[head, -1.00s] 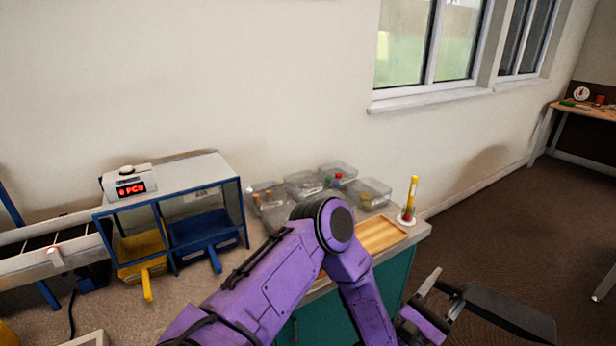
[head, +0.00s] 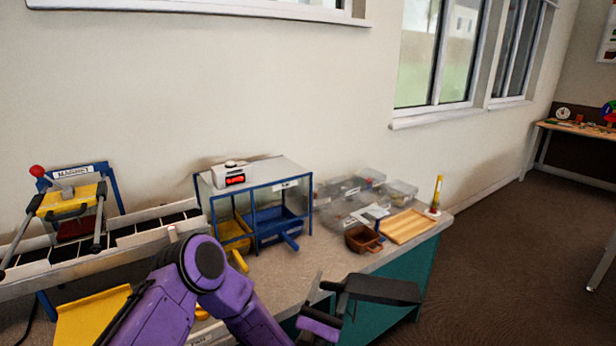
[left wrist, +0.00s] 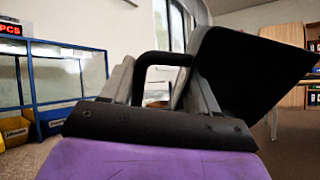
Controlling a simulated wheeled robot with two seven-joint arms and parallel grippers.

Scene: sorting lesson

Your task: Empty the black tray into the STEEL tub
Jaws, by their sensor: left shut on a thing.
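My left gripper (head: 328,300) is shut on the handle of the black tray (head: 382,290), in front of the counter's right end. In the left wrist view the handle (left wrist: 160,58) passes between the fingers of my left gripper (left wrist: 152,85). The black tray (left wrist: 245,75) extends to the right there, and its dark face fills the upper right. What lies in the tray cannot be made out. I see no steel tub in these frames. My right gripper is not in view.
The counter holds a blue-framed stand (head: 262,195) with a yellow bin (head: 234,234) and a blue bin (head: 278,226). Clear boxes (head: 345,195), a brown bin (head: 362,238) and a wooden tray (head: 408,226) stand at the right end. Brown floor (head: 510,235) is open beyond.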

